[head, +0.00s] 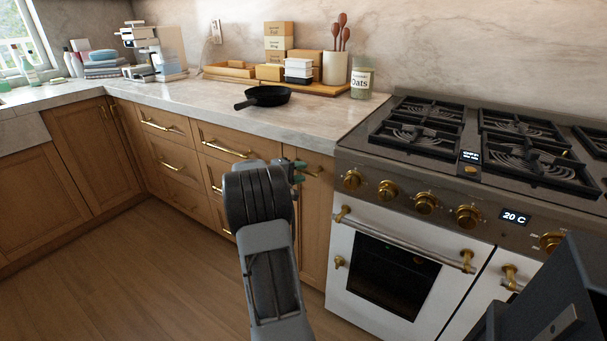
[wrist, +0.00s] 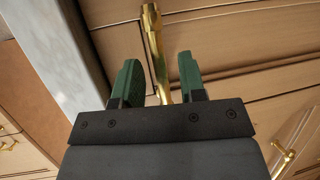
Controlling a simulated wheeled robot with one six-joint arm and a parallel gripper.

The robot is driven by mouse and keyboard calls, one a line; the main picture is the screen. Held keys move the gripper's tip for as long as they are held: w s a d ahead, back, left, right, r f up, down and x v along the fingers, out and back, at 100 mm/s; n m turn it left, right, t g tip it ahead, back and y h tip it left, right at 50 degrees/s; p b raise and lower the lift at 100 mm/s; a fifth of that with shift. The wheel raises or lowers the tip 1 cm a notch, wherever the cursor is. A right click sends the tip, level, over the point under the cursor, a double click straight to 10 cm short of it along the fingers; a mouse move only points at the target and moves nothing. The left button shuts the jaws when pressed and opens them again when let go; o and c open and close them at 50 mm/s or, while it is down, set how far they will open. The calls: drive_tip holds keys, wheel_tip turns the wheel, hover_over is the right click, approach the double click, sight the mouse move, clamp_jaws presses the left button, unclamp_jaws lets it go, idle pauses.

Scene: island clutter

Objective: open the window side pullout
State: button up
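The window side pullout (head: 314,230) is the narrow wooden front just left of the range, and it looks closed. Its brass handle (head: 314,173) is near the top, partly hidden by my gripper (head: 298,171). In the wrist view, the brass handle (wrist: 154,42) runs between the two green fingers of my gripper (wrist: 160,64). The fingers are apart, with a visible gap on each side of the bar, so the gripper is open around the handle and not clamped. My arm hides part of the neighbouring fronts.
The range (head: 400,215) with brass knobs stands right of the pullout. The stone counter (head: 318,118) runs above it, carrying a black pan (head: 264,96) and an oats jar (head: 361,82). Drawers (head: 180,160) lie to the left. The wooden floor (head: 120,270) is clear.

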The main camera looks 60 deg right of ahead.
drive_tip(key=shift+x, duration=0.9)
drive_tip(key=shift+c, duration=0.2)
clamp_jaws()
